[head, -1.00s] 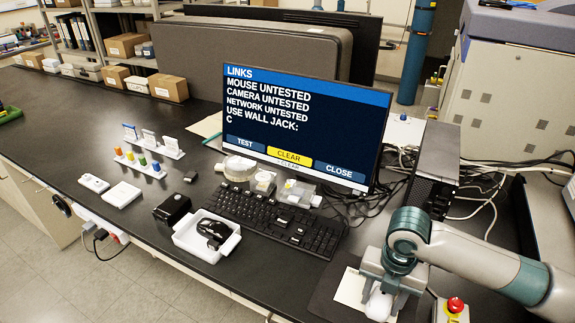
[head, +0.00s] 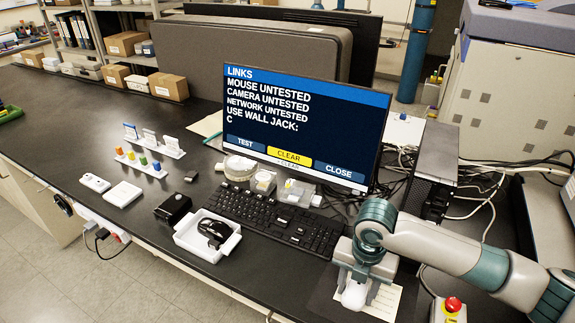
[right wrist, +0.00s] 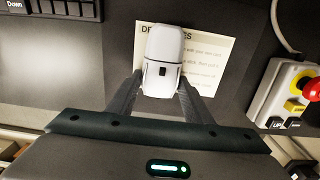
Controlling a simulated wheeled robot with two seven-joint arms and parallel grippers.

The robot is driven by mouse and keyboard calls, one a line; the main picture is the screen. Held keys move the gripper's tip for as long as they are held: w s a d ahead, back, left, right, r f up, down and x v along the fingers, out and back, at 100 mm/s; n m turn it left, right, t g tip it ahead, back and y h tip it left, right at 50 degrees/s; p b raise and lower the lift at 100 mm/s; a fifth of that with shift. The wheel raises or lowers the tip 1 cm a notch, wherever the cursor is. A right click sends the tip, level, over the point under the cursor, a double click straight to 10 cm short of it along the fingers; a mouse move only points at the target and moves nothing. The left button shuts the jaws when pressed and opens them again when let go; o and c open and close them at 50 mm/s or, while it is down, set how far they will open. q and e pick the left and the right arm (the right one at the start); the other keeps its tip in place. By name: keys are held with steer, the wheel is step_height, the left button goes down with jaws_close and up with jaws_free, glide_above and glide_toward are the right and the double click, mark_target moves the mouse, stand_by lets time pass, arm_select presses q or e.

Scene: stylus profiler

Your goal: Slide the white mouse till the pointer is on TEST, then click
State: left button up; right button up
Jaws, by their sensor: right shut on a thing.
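The white mouse (head: 354,295) lies on a dark mat (head: 322,297) at the bench's front edge, partly over a printed paper. My right gripper (head: 366,285) is shut on it from above; in the right wrist view the two fingers hold the mouse (right wrist: 162,62) by its sides. The monitor (head: 300,125) reads mouse, camera and network untested. Its bottom row has TEST (head: 245,143), CLEAR (head: 289,156) and CLOSE (head: 338,171). CLEAR is yellow; the other two are blue. I cannot make out a pointer arrow. My left gripper is not in view.
A black keyboard (head: 270,220) lies left of the mat. A white tray with a black mouse (head: 215,231) stands farther left. A red-topped button box (head: 452,307) is close on the right. A paper card (right wrist: 205,55) lies under the white mouse.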

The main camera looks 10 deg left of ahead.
mark_target(334, 290)
steer(key=shift+w+a, duration=0.25)
steer(key=shift+a, duration=0.55)
steer(key=shift+w+a, duration=0.2)
steer(key=shift+a, duration=0.65)
steer(key=shift+w+a, duration=0.25)
steer(key=shift+a, duration=0.55)
steer(key=o, duration=1.1)
steer(key=shift+r+p, duration=0.1)
steer(key=shift+p, duration=0.2)
steer(key=shift+c, duration=0.3)
step_height(334, 290, up, 7)
steer(key=p, duration=0.6)
